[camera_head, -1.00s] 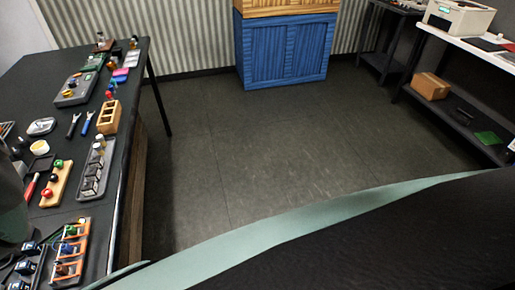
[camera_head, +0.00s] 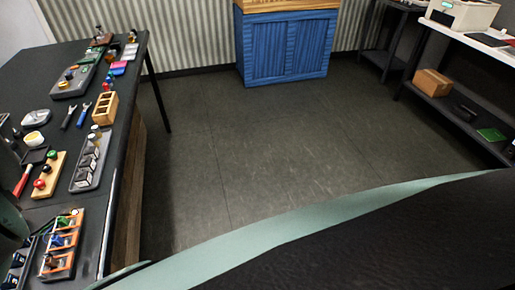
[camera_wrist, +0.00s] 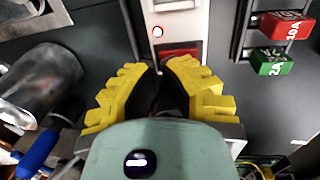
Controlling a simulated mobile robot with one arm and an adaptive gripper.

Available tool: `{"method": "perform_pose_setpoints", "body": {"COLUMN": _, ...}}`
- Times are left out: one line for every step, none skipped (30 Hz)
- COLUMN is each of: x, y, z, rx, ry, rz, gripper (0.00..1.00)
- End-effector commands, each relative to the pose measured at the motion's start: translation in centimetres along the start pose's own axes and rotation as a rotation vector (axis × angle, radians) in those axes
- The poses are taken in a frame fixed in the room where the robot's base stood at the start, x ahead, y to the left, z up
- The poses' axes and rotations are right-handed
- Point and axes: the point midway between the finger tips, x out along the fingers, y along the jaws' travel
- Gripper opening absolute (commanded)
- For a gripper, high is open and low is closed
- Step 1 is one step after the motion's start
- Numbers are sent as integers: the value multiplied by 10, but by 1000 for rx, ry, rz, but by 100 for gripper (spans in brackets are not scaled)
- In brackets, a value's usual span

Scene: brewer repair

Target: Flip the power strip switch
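The power strip (camera_wrist: 187,22) shows in the wrist view as a pale bar at the top centre. It bears a small lit red indicator (camera_wrist: 157,31) and a red switch (camera_wrist: 180,54). My gripper (camera_wrist: 160,66) has yellow ridged fingers with dark pads. Its fingertips are close together, with nothing visible held between them. They overlap the near end of the strip in the picture, right at the lower edge of the switch. I cannot tell whether they touch it. The fingers hide part of the strip's end. I cannot make out the strip in the head view.
A red fuse (camera_wrist: 287,25) and a green fuse (camera_wrist: 272,61) stand in a rack right of my gripper. A shiny metal cylinder (camera_wrist: 45,85) lies left, near a blue handle (camera_wrist: 38,150). In the head view, the worktable (camera_head: 25,85) carries several tools and trays; the floor is clear.

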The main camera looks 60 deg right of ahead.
Motion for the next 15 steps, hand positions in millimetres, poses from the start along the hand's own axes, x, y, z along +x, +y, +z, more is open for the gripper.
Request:
{"method": "perform_pose_setpoints", "body": {"x": 2, "y": 0, "z": -1, "rx": -2, "ry": 0, "rz": -1, "gripper": 0}}
{"method": "perform_pose_setpoints", "body": {"x": 3, "y": -1, "z": -1, "rx": -2, "ry": 0, "rz": -1, "gripper": 0}}
{"method": "perform_pose_setpoints", "body": {"x": 4, "y": -1, "z": 0, "rx": -1, "ry": -1, "rz": -2, "gripper": 0}}
{"method": "perform_pose_setpoints", "body": {"x": 4, "y": -1, "z": 0, "rx": -1, "ry": -1, "rz": -2, "gripper": 0}}
{"method": "perform_pose_setpoints", "body": {"x": 4, "y": -1, "z": 0, "rx": -1, "ry": -1, "rz": -2, "gripper": 0}}
{"method": "perform_pose_setpoints", "body": {"x": 4, "y": -1, "z": 0, "rx": -1, "ry": -1, "rz": -2, "gripper": 0}}
{"method": "perform_pose_setpoints", "body": {"x": 4, "y": -1, "z": 0, "rx": -1, "ry": -1, "rz": -2, "gripper": 0}}
{"method": "perform_pose_setpoints", "body": {"x": 4, "y": -1, "z": 0, "rx": -1, "ry": -1, "rz": -2, "gripper": 0}}
{"method": "perform_pose_setpoints", "body": {"x": 4, "y": -1, "z": 0, "rx": -1, "ry": -1, "rz": -2, "gripper": 0}}
{"method": "perform_pose_setpoints", "body": {"x": 4, "y": -1, "z": 0, "rx": -1, "ry": -1, "rz": -2, "gripper": 0}}
{"method": "perform_pose_setpoints", "body": {"x": 4, "y": -1, "z": 0, "rx": -1, "ry": -1, "rz": -2, "gripper": 0}}
{"method": "perform_pose_setpoints", "body": {"x": 4, "y": -1, "z": 0, "rx": -1, "ry": -1, "rz": -2, "gripper": 0}}
{"method": "perform_pose_setpoints", "body": {"x": 4, "y": -1, "z": 0, "rx": -1, "ry": -1, "rz": -2, "gripper": 0}}
{"method": "perform_pose_setpoints", "body": {"x": 5, "y": -1, "z": 0, "rx": -1, "ry": -1, "rz": -2, "gripper": 0}}
{"method": "perform_pose_setpoints", "body": {"x": 6, "y": -1, "z": 0, "rx": -1, "ry": -1, "rz": -3, "gripper": 0}}
